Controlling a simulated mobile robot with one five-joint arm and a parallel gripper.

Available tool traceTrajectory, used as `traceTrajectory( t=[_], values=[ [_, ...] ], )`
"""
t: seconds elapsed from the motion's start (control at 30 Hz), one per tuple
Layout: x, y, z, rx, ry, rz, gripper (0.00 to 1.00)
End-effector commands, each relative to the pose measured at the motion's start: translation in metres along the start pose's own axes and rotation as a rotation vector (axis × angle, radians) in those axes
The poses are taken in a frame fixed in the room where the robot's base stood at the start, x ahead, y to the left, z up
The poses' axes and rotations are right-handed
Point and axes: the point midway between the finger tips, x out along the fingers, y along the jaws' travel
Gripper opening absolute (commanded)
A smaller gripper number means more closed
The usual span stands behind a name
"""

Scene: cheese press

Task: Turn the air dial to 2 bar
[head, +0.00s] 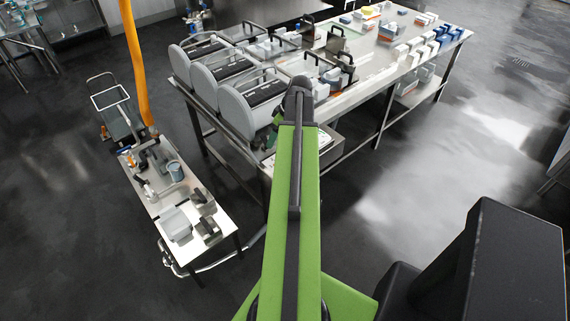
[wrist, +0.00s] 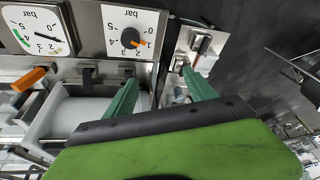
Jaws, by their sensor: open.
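The air dial (wrist: 130,38) shows in the wrist view at upper middle, upside down: a black round knob with an orange pointer on a white "bar" plate. The pointer is turned to the picture's right, near the 1 mark. My gripper (wrist: 161,74) is open and empty, its two green fingers spread below and to the right of the dial, apart from the knob in the picture. To the left, a white pressure gauge (wrist: 33,27) with a dark needle sits on the same panel; its exact reading is too small to tell.
An orange lever (wrist: 31,78) and a white cylinder (wrist: 82,112) lie below the panel in the wrist view. In the head view, a long steel table (head: 372,84) carries grey machines and small boxes. A small side table (head: 222,222) stands left. Dark floor is free at right.

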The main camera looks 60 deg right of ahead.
Motion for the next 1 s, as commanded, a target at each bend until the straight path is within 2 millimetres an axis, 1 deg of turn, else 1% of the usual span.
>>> traceTrajectory(
  t=[0.03, 0.1, 0.2, 0.33, 0.47, 0.57, 0.67, 1.0],
  values=[
    [-0.003, 0.022, 0.025, 0.003, 0.016, 0.016, 0.64],
    [-0.011, 0.04, 0.048, -0.006, 0.035, 0.033, 0.64],
    [-0.018, 0.052, 0.066, -0.014, 0.047, 0.048, 0.64],
    [-0.02, 0.054, 0.069, -0.019, 0.05, 0.051, 0.64],
    [-0.014, 0.054, 0.069, -0.019, 0.049, 0.05, 0.64],
    [-0.003, 0.055, 0.07, -0.019, 0.049, 0.05, 0.64],
    [0.015, 0.055, 0.07, -0.018, 0.048, 0.05, 0.64],
    [0.09, 0.059, 0.067, -0.018, 0.048, 0.049, 0.64]
  ],
)
